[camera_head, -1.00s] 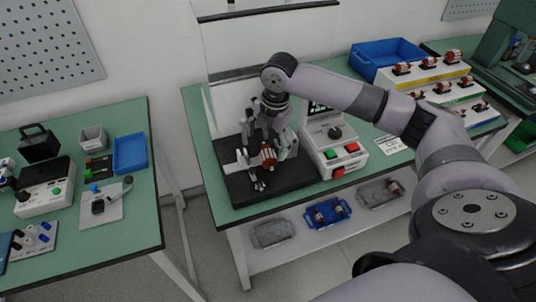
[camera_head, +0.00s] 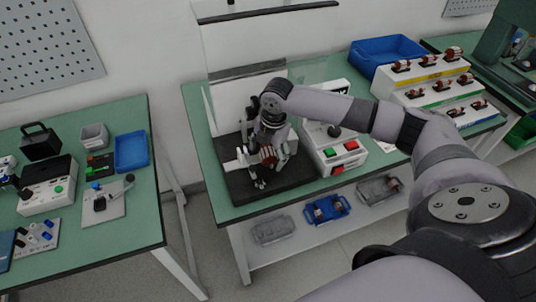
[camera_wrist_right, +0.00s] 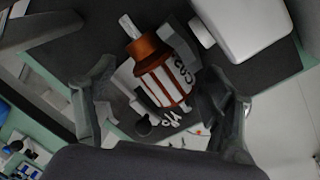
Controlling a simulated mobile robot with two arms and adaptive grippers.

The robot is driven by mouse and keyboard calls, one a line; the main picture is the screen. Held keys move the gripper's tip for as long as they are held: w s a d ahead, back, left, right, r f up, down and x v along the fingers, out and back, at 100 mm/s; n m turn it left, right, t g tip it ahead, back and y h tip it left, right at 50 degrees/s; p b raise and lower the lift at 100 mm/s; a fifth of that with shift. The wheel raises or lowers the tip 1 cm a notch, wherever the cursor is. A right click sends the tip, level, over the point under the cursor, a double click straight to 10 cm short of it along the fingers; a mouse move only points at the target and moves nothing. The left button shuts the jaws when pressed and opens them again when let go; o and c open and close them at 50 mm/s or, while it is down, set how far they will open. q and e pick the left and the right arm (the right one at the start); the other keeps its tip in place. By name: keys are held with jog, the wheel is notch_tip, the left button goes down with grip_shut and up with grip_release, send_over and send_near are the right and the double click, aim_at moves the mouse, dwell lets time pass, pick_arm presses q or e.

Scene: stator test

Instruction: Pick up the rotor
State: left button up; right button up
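The rotor (camera_head: 268,155) has a copper-orange and white body and sits in a test fixture on a black base (camera_head: 290,181). In the right wrist view the rotor (camera_wrist_right: 165,78) lies between the fingers, its metal shaft end pointing to the upper left and dark lettering on its side. My right gripper (camera_head: 268,147) is directly above the rotor, pointing down. Its fingers (camera_wrist_right: 160,95) are open, one on each side of the rotor, with a gap on the left; whether the right finger touches it I cannot tell. My left gripper is not in view.
A control box (camera_head: 341,158) with red and green buttons stands right of the fixture. A clear panel (camera_head: 225,62) rises behind. A blue bin (camera_head: 385,53) and a stepped rack of rotors (camera_head: 428,92) are further right. Trays sit on the lower shelf.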

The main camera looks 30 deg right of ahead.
grip_shut()
jog(key=shift+w+r, duration=0.1)
jog(key=shift+r, duration=0.05)
dwell(0.6)
